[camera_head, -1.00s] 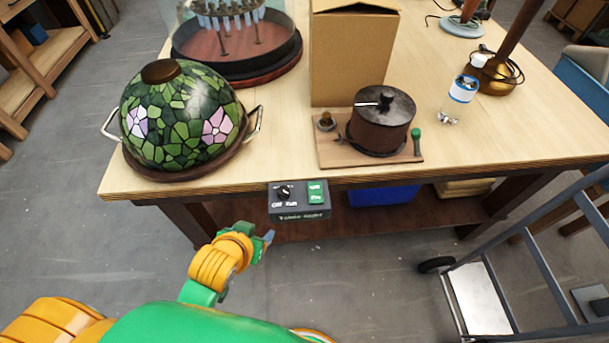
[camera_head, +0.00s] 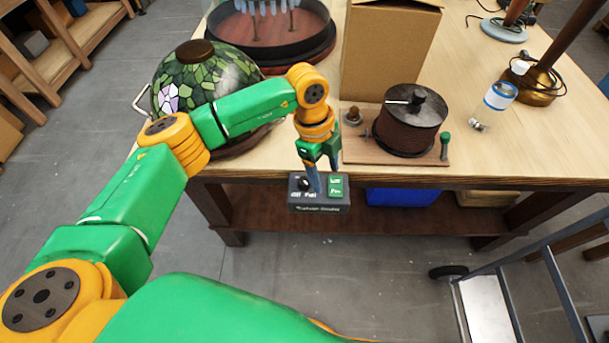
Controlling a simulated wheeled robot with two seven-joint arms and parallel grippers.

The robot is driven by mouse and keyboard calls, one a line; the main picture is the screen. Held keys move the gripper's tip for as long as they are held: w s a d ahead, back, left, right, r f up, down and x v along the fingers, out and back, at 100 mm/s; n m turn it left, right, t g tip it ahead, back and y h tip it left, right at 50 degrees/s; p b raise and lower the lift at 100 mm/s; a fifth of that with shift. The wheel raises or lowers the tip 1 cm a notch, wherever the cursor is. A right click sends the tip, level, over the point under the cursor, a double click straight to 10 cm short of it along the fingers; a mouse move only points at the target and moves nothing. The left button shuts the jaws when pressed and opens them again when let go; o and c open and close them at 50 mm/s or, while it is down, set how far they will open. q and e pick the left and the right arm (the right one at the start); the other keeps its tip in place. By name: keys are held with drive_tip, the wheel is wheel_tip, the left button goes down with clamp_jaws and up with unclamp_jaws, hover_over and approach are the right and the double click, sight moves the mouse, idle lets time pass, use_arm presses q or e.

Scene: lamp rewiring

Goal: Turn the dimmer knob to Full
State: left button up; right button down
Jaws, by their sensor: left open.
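The dimmer box (camera_head: 320,207) is a small dark grey box at the table's front edge. Its black dimmer knob (camera_head: 304,184) is on the left of its top face, with "Off" and "Full" lettering below it. A green panel (camera_head: 336,187) is on the right of the box. My left gripper (camera_head: 314,186) points down from above, its fingertips at the box's top face, just right of the knob. It is open. The fingers partly cover the knob area, and I cannot tell whether they touch it. The knob's pointer is too small to read. My right gripper is not in view.
A stained-glass lamp shade (camera_head: 233,75) stands behind my left arm. A spool winder (camera_head: 408,122) and a cardboard box (camera_head: 388,52) stand behind the dimmer. A clear jar (camera_head: 494,103) is at right. A metal cart (camera_head: 484,305) stands at lower right.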

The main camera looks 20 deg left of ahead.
sight(304, 181)
use_arm(q)
drive_tip(key=a, duration=0.1)
drive_tip(key=a+n+y, duration=0.1)
drive_tip(key=a, duration=0.1)
drive_tip(key=w+a+y, duration=0.1)
drive_tip(key=a, duration=0.1)
drive_tip(key=shift+a+r+n, duration=0.2)
drive_tip(key=shift+r+n, duration=0.05)
drive_tip(key=shift+n, duration=0.05)
drive_tip(key=f, duration=0.2)
drive_tip(key=f+p, duration=0.1)
drive_tip(key=f, duration=0.3)
drive_tip(key=shift+s+d+p, duration=0.1)
drive_tip(key=shift+d+p, duration=0.15)
drive_tip(key=shift+p, duration=0.05)
drive_tip(key=shift+f, duration=0.25)
clamp_jaws()
